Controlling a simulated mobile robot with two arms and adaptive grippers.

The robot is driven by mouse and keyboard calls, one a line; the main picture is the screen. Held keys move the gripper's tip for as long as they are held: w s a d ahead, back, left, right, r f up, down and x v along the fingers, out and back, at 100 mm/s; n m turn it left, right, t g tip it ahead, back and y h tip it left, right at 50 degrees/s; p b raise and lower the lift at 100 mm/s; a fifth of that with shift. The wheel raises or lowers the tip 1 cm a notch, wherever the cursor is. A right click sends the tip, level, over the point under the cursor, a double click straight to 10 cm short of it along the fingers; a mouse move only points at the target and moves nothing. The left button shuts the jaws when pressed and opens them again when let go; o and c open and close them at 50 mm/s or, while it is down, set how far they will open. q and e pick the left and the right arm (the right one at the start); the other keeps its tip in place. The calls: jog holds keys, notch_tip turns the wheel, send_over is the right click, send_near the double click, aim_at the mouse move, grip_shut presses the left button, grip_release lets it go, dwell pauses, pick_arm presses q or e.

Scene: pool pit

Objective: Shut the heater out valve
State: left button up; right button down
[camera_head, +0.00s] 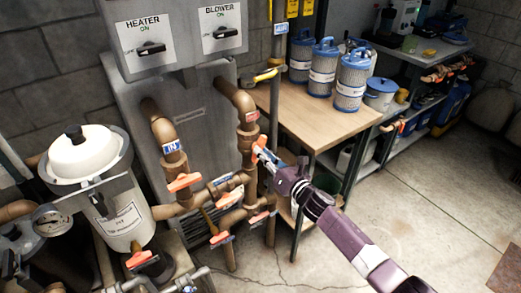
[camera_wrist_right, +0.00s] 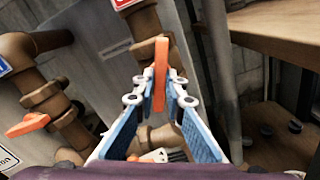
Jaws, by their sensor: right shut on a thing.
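The heater out valve's orange handle (camera_head: 259,145) is on the right-hand copper pipe (camera_head: 240,98), below a small red label (camera_head: 252,116). My right gripper (camera_head: 264,154) reaches it from the lower right and is shut on it. In the right wrist view the orange handle (camera_wrist_right: 160,75) stands upright between the fingertips of my right gripper (camera_wrist_right: 160,92), in front of the brown valve body (camera_wrist_right: 143,48). The fingers hide part of the handle in the head view. I cannot make out my left gripper.
The left copper pipe has a blue IN label (camera_head: 171,147) and another orange handle (camera_head: 184,182). Several more orange-handled valves sit lower down. A white filter canister (camera_head: 85,160) stands at the left. A wooden table (camera_head: 300,112) with blue-capped filters is behind my right arm. The floor (camera_head: 400,190) is open at the right.

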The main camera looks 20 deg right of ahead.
jog(key=m+p, duration=0.3)
jog(key=m, duration=1)
jog(key=shift+m, duration=0.4)
jog(key=c, duration=1.9)
grip_release()
jog(key=shift+s, duration=0.1)
jog(key=p+v, duration=0.3)
jog(key=v, duration=0.4)
